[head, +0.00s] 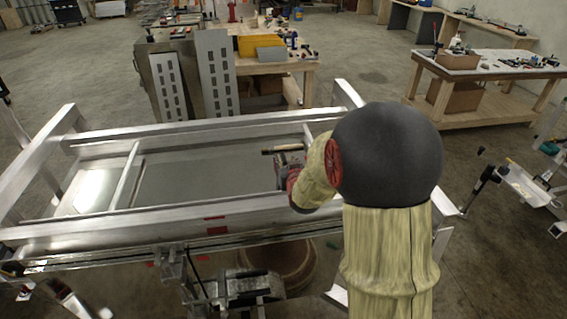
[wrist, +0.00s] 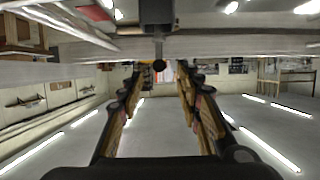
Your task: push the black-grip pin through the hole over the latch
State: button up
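My gripper (wrist: 160,68) shows in the wrist view with its two dark, tan-sided fingers apart. A small dark round knob (wrist: 159,65) appears between the fingertips, below a dark block (wrist: 158,15) on a pale beam. It may be the black-grip pin's end; I cannot tell. A gap shows on both sides of it. In the head view, my gripper (head: 274,152) reaches left over the aluminium trailer frame (head: 150,224), partly hidden by my arm. I cannot make out the latch or its hole there.
The trailer's long rails and cross bars surround my gripper. A dark metal mechanism (head: 240,288) sits below the near rail. A wooden bench (head: 270,66) and perforated metal plates (head: 213,72) stand behind. Another bench (head: 487,66) is at the right. Open floor lies between them.

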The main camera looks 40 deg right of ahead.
aim_at(284, 158)
jog(key=shift+x, duration=2.8)
jog(key=shift+f, duration=0.1)
jog(key=shift+c, duration=0.5)
jog(key=c, duration=0.8)
grip_shut()
